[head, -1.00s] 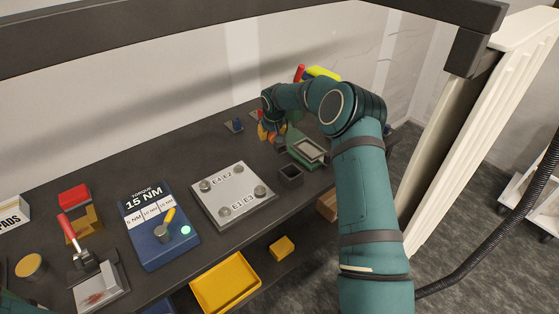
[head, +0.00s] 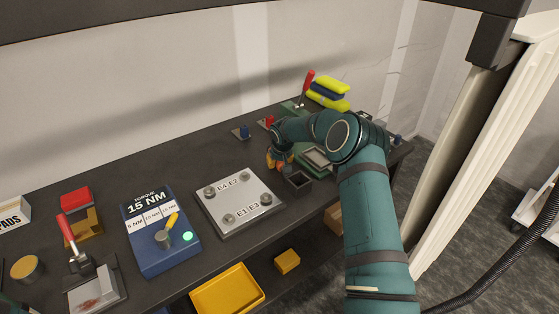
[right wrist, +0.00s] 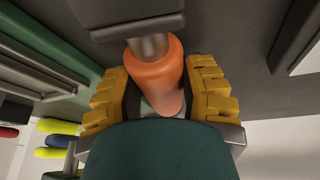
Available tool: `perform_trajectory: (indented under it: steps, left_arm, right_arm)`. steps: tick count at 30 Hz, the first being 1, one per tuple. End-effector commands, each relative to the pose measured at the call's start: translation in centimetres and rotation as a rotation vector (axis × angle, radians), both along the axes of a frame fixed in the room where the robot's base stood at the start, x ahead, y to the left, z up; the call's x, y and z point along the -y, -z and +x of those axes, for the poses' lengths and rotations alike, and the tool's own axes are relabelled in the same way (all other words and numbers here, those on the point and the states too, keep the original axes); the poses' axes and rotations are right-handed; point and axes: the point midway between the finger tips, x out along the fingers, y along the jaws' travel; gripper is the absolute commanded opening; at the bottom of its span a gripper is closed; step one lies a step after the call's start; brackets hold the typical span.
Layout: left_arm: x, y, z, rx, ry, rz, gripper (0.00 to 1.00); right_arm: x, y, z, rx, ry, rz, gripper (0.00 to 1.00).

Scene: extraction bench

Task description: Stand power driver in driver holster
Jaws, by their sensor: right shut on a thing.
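The power driver has an orange body (right wrist: 158,78) and a grey neck that meets a dark block at the top of the right wrist view. My right gripper (right wrist: 160,100) is shut on the orange body, with yellow pads on both sides. In the head view this gripper (head: 281,160) is low over the bench, just behind a small dark open box (head: 297,182), which looks like the driver holster. The gripper and arm partly hide the driver, and I cannot tell whether it touches the box. My left gripper is out of view.
A metal plate (head: 240,202) marked E1 to E4 lies left of the box, and a blue torque unit (head: 160,230) is further left. A green-based fixture (head: 316,158) is close on the right. Small red (head: 269,121) and blue (head: 243,132) pieces stand behind.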

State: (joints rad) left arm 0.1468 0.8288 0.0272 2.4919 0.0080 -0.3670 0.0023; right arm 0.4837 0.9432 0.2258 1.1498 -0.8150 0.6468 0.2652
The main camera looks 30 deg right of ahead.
Motion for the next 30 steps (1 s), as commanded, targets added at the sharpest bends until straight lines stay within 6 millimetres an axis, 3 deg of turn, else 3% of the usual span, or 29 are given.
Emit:
perform_trajectory:
  steps: [3,4,6,20,30]
  left_arm:
    - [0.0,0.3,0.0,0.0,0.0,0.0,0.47]
    - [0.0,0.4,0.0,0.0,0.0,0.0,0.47]
    - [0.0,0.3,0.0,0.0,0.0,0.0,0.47]
    - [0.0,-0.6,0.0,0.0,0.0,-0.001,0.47]
    - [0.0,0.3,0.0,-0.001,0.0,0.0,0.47]
  right_arm:
    - [0.0,0.1,0.1,0.003,0.0,-0.001,0.0]
    - [0.0,0.3,0.0,0.0,0.0,0.0,0.48]
    - [0.0,0.2,0.0,0.0,0.0,0.0,0.68]
    - [0.0,0.2,0.0,-0.002,0.001,0.002,0.68]
    - [-0.4,-5.9,-2.2,0.004,-0.001,-0.002,0.68]
